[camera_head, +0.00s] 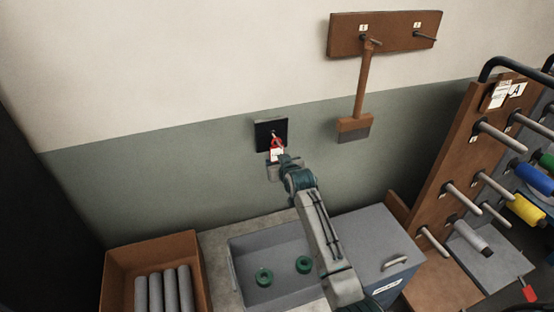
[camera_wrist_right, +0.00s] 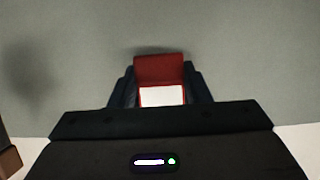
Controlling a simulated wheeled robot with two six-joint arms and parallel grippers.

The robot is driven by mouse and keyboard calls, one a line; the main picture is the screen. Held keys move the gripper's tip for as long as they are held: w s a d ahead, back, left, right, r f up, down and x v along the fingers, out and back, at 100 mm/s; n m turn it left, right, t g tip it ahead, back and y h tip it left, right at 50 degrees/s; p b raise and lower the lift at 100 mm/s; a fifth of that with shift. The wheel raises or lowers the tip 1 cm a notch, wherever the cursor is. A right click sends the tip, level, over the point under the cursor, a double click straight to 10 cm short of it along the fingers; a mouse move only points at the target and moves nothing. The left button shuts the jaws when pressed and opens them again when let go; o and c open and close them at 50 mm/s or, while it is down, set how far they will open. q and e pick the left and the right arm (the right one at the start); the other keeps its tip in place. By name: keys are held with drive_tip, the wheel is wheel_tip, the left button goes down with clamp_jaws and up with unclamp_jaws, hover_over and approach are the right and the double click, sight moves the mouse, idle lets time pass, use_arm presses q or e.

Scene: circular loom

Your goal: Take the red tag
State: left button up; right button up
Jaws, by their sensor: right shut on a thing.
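The red tag (camera_head: 276,151) with a white label hangs at a small black plate (camera_head: 266,134) on the wall in the head view. My right gripper (camera_head: 279,162) reaches up to it from below and is shut on it. In the right wrist view the red tag (camera_wrist_right: 159,70) shows its red upper part and white label between the two dark fingers of my right gripper (camera_wrist_right: 160,88). The gripper hides the tag's lower part. I cannot tell whether the tag still touches its hook. My left gripper is not in view.
A brush (camera_head: 361,100) hangs from a brown peg board (camera_head: 345,34) at the upper right. A grey bin (camera_head: 245,245) with green rings stands below my right arm. A brown box (camera_head: 120,265) of grey rolls is at the left. A spool rack (camera_head: 446,155) stands at the right.

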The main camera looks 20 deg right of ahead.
drive_tip(key=shift+s+r, duration=0.1)
drive_tip(key=s+p, duration=0.6)
drive_tip(key=shift+s+r, duration=0.3)
drive_tip(key=shift+r, duration=0.15)
drive_tip(key=shift+d+f, duration=0.1)
idle(0.3)
